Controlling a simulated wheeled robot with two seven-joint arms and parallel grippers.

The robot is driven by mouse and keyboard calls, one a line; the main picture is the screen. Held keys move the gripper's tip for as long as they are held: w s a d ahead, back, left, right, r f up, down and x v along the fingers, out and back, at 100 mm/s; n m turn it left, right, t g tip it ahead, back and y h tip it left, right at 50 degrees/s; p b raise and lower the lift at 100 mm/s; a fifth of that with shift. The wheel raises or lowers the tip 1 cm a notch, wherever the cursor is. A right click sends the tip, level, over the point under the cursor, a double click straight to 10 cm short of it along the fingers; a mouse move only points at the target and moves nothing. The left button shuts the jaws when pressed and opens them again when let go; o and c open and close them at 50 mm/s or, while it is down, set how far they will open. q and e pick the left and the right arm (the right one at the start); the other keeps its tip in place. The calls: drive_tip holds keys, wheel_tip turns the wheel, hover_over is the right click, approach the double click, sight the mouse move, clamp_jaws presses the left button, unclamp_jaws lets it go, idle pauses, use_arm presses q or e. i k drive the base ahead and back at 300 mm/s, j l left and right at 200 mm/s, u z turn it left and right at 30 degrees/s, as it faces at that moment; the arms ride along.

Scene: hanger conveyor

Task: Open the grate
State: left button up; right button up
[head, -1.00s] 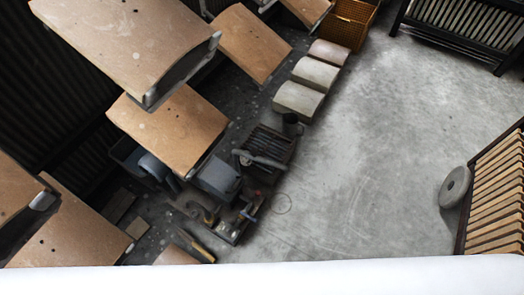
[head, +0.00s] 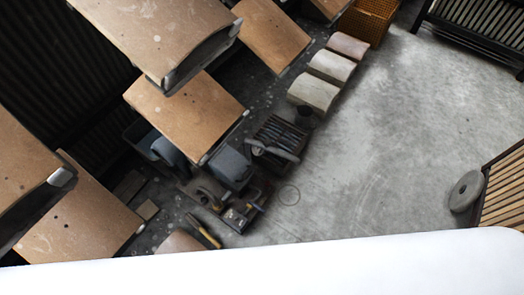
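Neither of my grippers is in view. I cannot tell for sure which thing is the grate. A small dark slatted piece (head: 281,136) stands on the floor near the middle, with a rounded grey part across its front. A wooden slatted panel in a dark frame (head: 503,190) is at the right edge, cut off by the picture. A dark slatted rack (head: 478,35) stands at the top right. Nothing of mine is seen touching any of them.
Several brown boards (head: 185,115) hang in rows at the left. Pale curved blocks (head: 313,92) and a wicker basket (head: 367,20) line the floor's edge. A round grey disc (head: 467,191) is by the wooden panel. Bare concrete floor (head: 390,140) is open. A white surface covers the bottom.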

sight(277, 136)
drive_tip(key=i+l+u, duration=0.1)
drive_tip(key=l+u, duration=0.15)
drive_tip(key=u, duration=0.15)
drive_tip(key=i+l+u, duration=0.1)
drive_tip(key=l+u, duration=0.15)
drive_tip(key=u, duration=0.15)
drive_tip(key=l+u, duration=0.25)
drive_tip(key=u, duration=0.15)
drive_tip(key=l+u, duration=0.15)
drive_tip(key=l, duration=0.6)
drive_tip(key=l+u, duration=0.15)
drive_tip(key=l, duration=0.6)
drive_tip(key=l+u, duration=0.15)
drive_tip(key=l, duration=0.6)
drive_tip(key=k+l+u, duration=0.2)
drive_tip(key=l, duration=0.5)
drive_tip(key=i+l, duration=0.05)
